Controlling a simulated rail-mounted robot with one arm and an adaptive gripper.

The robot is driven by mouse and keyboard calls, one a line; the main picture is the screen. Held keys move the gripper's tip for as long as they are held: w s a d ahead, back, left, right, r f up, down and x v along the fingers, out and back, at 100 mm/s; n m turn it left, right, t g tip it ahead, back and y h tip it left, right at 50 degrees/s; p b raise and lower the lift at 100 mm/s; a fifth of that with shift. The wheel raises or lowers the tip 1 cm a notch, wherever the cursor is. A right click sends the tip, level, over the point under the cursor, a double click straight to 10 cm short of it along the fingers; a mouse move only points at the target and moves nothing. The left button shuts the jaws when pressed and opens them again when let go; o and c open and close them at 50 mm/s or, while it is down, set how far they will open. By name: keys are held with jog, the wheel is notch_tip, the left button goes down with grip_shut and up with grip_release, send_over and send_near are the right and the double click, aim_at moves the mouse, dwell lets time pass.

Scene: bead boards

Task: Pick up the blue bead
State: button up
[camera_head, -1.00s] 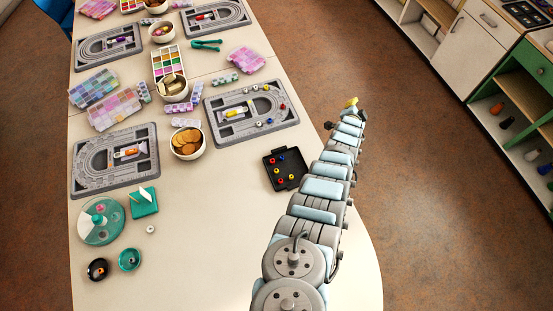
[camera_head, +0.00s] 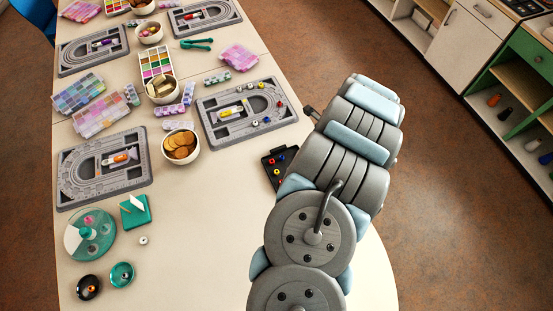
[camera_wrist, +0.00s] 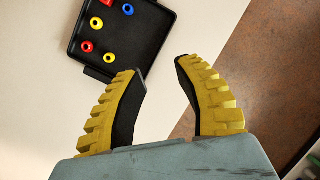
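The blue bead (camera_wrist: 128,9) lies in a black tray (camera_wrist: 148,45) at the top of the wrist view, near the picture's edge. Red and yellow beads lie in the same tray. My gripper (camera_wrist: 160,70) is open and empty, its yellow-and-black fingers spread below and right of the tray's near corner. It is apart from the bead. In the head view the black tray (camera_head: 266,157) is partly hidden by my arm. My gripper is hidden behind the arm there.
A grey bead board (camera_head: 212,125) with a yellow item and several beads sits left of the tray. A bowl of orange-brown discs (camera_head: 181,144) stands farther left. The table edge is close on the right, with brown floor (camera_wrist: 262,50) beyond.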

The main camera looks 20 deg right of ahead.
jog(key=a+r+y, duration=0.1)
jog(key=a, duration=0.3)
jog(key=b, duration=0.5)
send_near(283, 160)
jog(key=shift+w+a+f+m, duration=0.1)
jog(key=shift+w+f, duration=0.15)
jog(key=shift+f, duration=0.35)
jog(key=shift+w+a+f+m, duration=0.1)
jog(key=shift+w+a+f, duration=0.1)
jog(key=shift+f, duration=0.4)
jog(key=shift+w+a+f+m, duration=0.1)
jog(key=shift+w+f, duration=0.15)
jog(key=shift+f, duration=0.35)
jog(key=shift+w+a+f, duration=0.1)
jog(key=shift+w+f, duration=0.3)
jog(key=shift+f, duration=0.15)
jog(key=shift+x, duration=2)
jog(key=shift+a, duration=0.15)
jog(key=c, duration=0.5)
